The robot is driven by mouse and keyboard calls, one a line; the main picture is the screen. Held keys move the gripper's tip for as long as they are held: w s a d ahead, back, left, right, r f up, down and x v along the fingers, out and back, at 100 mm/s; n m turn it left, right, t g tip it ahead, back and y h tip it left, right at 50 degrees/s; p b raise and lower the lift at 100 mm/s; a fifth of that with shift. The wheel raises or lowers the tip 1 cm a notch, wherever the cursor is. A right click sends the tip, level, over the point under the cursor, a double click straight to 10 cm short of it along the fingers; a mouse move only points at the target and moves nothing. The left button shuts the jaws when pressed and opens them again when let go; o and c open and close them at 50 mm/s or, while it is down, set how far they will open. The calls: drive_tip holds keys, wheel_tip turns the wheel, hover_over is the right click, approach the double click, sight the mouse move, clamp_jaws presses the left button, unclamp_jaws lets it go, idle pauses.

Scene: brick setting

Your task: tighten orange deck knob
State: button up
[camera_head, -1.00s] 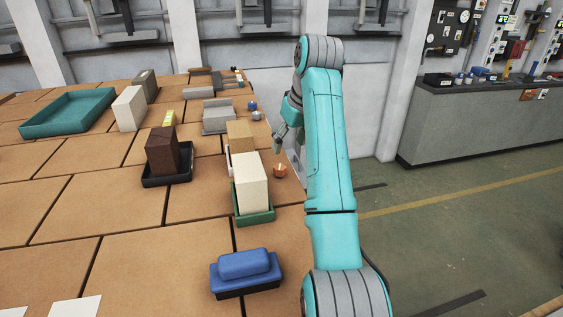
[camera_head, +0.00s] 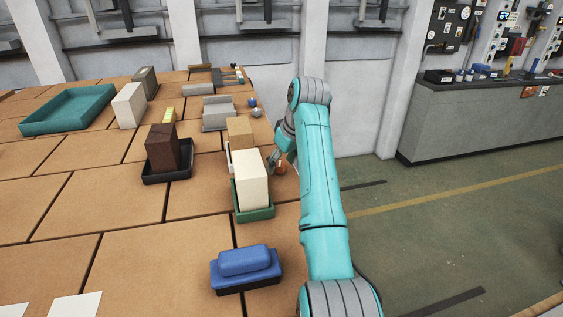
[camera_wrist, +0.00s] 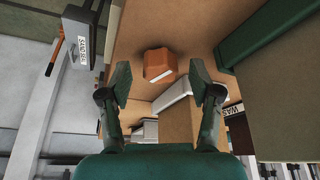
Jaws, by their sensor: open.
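The orange deck knob (camera_head: 280,168) is at the right edge of the table, beside the green tray with the cream block. It is partly covered by my gripper in the head view. In the wrist view the knob (camera_wrist: 160,64) is a faceted orange piece with a pale mark on its face. My gripper (camera_head: 274,160) is low over the table edge, close to the knob. In the wrist view my gripper (camera_wrist: 159,83) is open, its two fingers spread, with the knob between and just beyond the fingertips. I see no contact between fingers and knob.
The cream block (camera_head: 252,180) stands in the green tray (camera_head: 256,214) just left of the knob. A tan block (camera_head: 239,131) stands behind it. A blue item (camera_head: 245,262) on a dark base is nearer. Open floor (camera_head: 440,230) lies right of the table.

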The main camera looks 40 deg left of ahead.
drive_tip(key=shift+f, duration=0.1)
drive_tip(key=c, duration=1.1)
drive_tip(key=shift+m+t, duration=0.6)
drive_tip(key=shift+m, duration=1)
drive_tip(key=shift+c, duration=0.2)
drive_tip(key=o, duration=1.1)
drive_tip(key=shift+o, duration=0.2)
drive_tip(key=shift+s+a, duration=0.1)
drive_tip(key=v, duration=0.7)
drive_tip(key=shift+r, duration=0.25)
